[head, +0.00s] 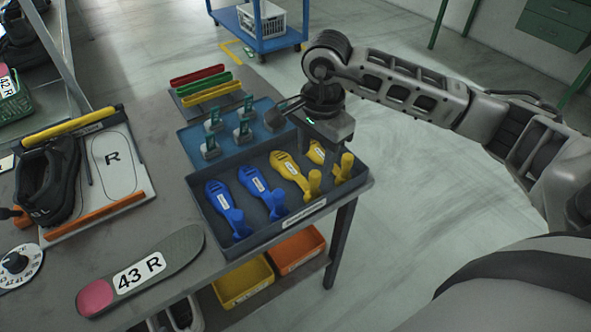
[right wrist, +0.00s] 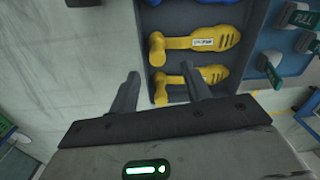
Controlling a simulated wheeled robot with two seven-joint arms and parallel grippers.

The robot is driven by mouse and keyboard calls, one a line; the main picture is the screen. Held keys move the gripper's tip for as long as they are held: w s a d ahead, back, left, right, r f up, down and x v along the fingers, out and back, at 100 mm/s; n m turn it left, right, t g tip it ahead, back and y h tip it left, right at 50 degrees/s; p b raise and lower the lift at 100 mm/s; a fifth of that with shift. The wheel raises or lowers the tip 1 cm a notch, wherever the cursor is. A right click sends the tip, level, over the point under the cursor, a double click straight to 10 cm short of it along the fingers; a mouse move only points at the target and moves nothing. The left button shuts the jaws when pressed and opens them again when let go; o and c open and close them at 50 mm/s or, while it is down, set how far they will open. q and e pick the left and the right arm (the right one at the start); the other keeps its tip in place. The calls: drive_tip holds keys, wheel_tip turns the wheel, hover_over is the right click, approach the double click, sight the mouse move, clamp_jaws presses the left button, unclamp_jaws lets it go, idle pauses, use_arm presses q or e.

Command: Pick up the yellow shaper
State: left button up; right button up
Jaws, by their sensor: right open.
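Two yellow shapers lie side by side in the right half of a dark tray (head: 268,236). The nearer yellow shaper (head: 288,172) is in plain view, and the outer yellow shaper (head: 318,153) is partly covered by my right gripper (head: 328,138). In the right wrist view, my right gripper (right wrist: 163,82) is open and empty. Its fingers point toward the outer yellow shaper (right wrist: 181,79), with one fingertip near it and the other by the tray's edge. The other yellow shaper (right wrist: 200,42) lies beyond. My left gripper is not in view.
Two blue shapers (head: 222,200) share the tray. Behind it is a blue tray (head: 190,133) with several upright tools. A black shoe (head: 58,180) and a 43 R insole (head: 140,272) lie left. Yellow (head: 243,283) and orange (head: 297,250) bins sit below.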

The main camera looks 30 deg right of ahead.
sight(316, 173)
wheel_tip(316, 173, down, 7)
drive_tip(key=shift+f+p, duration=0.2)
drive_tip(key=shift+p, duration=0.4)
drive_tip(key=shift+c, duration=0.3)
clamp_jaws()
